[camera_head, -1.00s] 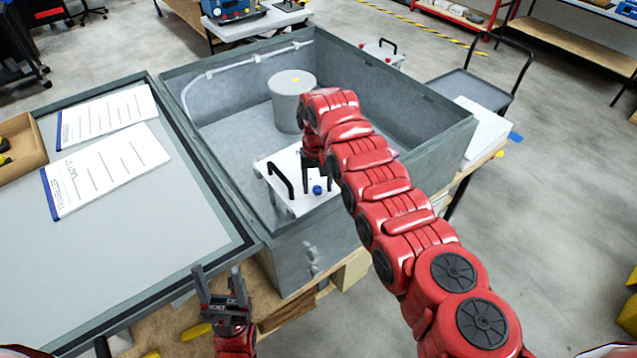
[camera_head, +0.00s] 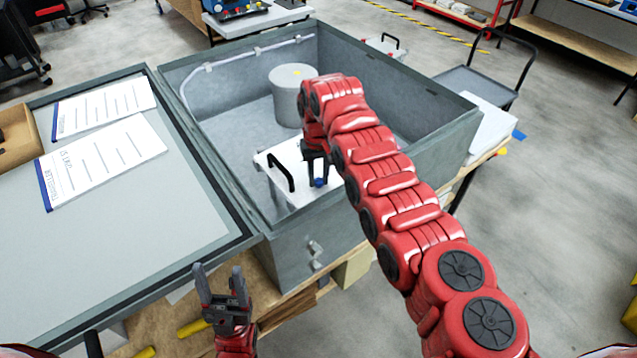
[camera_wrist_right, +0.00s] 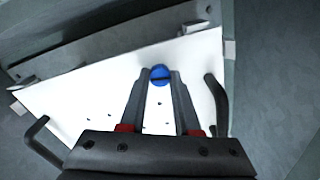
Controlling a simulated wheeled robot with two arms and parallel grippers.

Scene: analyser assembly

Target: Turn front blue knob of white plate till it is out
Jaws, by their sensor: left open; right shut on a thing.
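The white plate (camera_head: 281,158) lies inside the open grey metal case, with a black handle (camera_head: 281,172) at its left. The front blue knob (camera_head: 319,182) shows at the plate's front edge; in the right wrist view the blue knob (camera_wrist_right: 160,75) is between my fingertips. My right gripper (camera_head: 318,178) points down and is shut on the knob; it also shows in the right wrist view (camera_wrist_right: 162,80). My right arm hides the plate's right part in the head view. My left gripper (camera_head: 220,275) is open and empty in front of the case.
A grey cylinder (camera_head: 292,98) stands behind the plate inside the case. The case lid (camera_head: 130,230) lies open at left with papers (camera_head: 100,160) on it. A second handle (camera_wrist_right: 217,103) stands beside my right gripper.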

